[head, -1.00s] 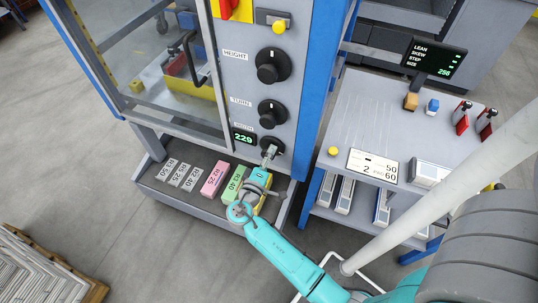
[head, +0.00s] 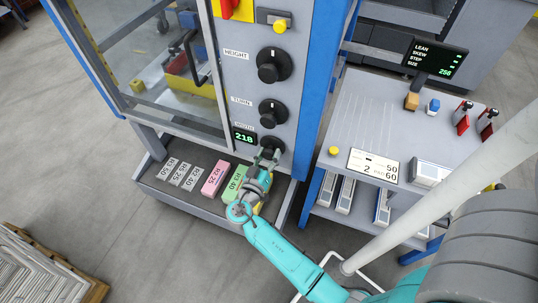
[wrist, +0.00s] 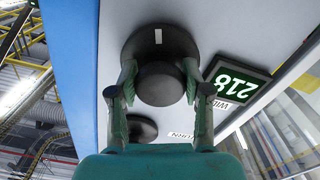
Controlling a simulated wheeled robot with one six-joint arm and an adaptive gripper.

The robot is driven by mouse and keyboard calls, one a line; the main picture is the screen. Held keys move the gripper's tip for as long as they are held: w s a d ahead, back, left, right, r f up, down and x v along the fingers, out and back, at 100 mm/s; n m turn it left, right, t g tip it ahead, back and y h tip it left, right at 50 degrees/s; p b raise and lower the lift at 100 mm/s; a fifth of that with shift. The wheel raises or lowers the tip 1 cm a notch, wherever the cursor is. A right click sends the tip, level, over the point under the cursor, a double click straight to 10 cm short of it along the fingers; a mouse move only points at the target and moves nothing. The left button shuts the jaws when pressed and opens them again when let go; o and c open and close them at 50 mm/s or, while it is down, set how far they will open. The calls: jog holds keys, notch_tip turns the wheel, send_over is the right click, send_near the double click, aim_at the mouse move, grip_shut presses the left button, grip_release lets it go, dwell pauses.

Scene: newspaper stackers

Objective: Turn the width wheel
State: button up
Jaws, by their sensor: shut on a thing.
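The width wheel (head: 271,147) is the lowest of three black knobs on the machine's grey panel. In the wrist view the width wheel (wrist: 160,50) is a round black disc with a raised hub and a white mark at its top. My gripper (head: 266,157) is at the wheel, with its fingers on either side of the hub. In the wrist view my gripper (wrist: 160,85) is shut on the hub. The green display (head: 244,137) beside the wheel reads 218. It shows upside down in the wrist view (wrist: 236,84).
The turn knob (head: 272,112) and height knob (head: 273,66) are above the width wheel. Below, a grey ledge (head: 160,189) carries several labelled blocks, including a pink one (head: 215,178) and a green one (head: 234,184). A side table (head: 380,120) stands at the right.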

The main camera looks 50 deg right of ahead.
jog(key=m, duration=0.4)
jog(key=shift+f, duration=0.1)
jog(key=shift+w+m, duration=0.1)
jog(key=shift+m, duration=1.7)
jog(key=o, duration=1.1)
jog(key=shift+o, duration=0.2)
jog(key=shift+a, duration=0.1)
jog(key=v, duration=1.2)
